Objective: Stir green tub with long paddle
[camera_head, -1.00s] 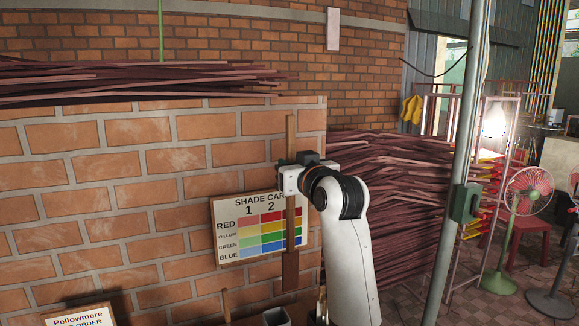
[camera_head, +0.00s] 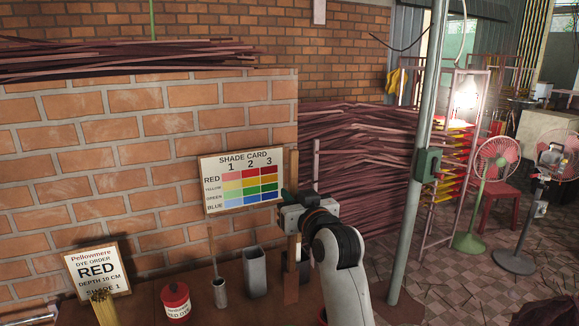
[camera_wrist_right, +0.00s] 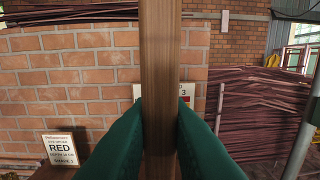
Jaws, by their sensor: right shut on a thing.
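My right gripper (camera_head: 293,216) is shut on the long wooden paddle (camera_head: 293,175), which hangs upright in front of the brick wall. The paddle's wider lower end (camera_head: 292,255) reaches down near the bench beside a grey container. I cannot tell whether its tip is inside anything. In the right wrist view, the green fingers (camera_wrist_right: 160,115) clamp the paddle shaft (camera_wrist_right: 160,60) from both sides. I cannot make out a green tub in these frames. My left gripper is not in view.
On the bench are a grey metal container (camera_head: 255,274), a small metal cup with a stick (camera_head: 220,290) and a red canister (camera_head: 176,303). A RED order sign (camera_head: 97,272) stands left; a shade card (camera_head: 243,180) hangs behind. A pole (camera_head: 418,170) and fan (camera_head: 496,160) are right.

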